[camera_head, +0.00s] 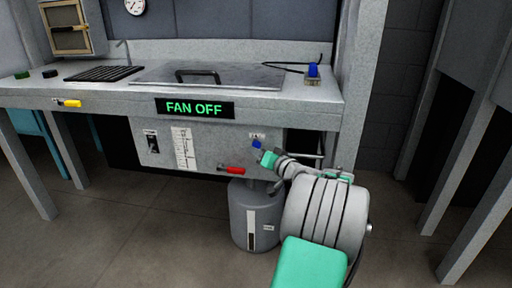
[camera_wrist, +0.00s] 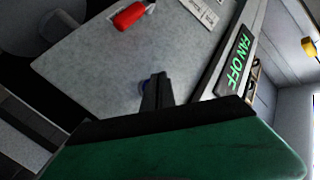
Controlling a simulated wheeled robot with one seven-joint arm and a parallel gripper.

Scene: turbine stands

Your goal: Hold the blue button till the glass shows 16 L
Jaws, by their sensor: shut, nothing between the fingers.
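The blue button (camera_head: 257,144) is on the grey front panel under the bench, below a small white label. My gripper (camera_head: 262,151) is shut and empty, with its tips at the button; I cannot tell whether they press it. In the wrist view the shut dark fingers (camera_wrist: 157,92) point at the panel and cover most of the button, leaving a bluish edge (camera_wrist: 143,87). The grey drum (camera_head: 237,200) stands on the floor below the panel. Its upright glass (camera_head: 250,230) is pale above and dark lower down; its level in litres is too small to read.
A red handle (camera_head: 232,169) sticks out left of the button. A "FAN OFF" display (camera_head: 195,108) is on the bench edge. A switch (camera_head: 151,141) and a paper scale (camera_head: 183,148) are further left. Another blue-topped part (camera_head: 313,71) stands on the bench.

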